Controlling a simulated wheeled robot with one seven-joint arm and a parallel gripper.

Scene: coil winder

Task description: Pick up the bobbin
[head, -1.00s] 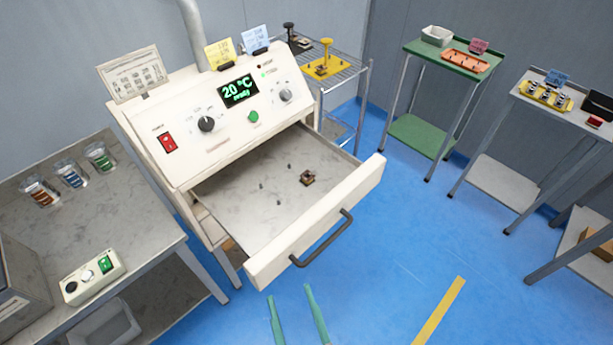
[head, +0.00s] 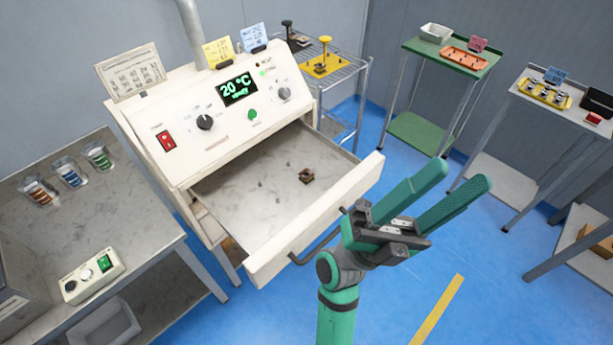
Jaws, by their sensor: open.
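A small dark brown bobbin-like piece (head: 306,176) sits on the floor of the open drawer (head: 245,200), right of its middle. It is too small to make out in detail. My gripper (head: 462,190) is open and empty, with two green fingers pointing up and right. In the picture it is right of the drawer's front and the drawer handle (head: 318,240), apart from the small piece.
The drawer belongs to a cream machine (head: 205,145) reading 20 °C. A grey bench (head: 90,215) with cups and a control box stands left. A wire rack (head: 345,70), a green table (head: 450,55) and a grey table (head: 565,105) stand behind. Blue floor is clear in front.

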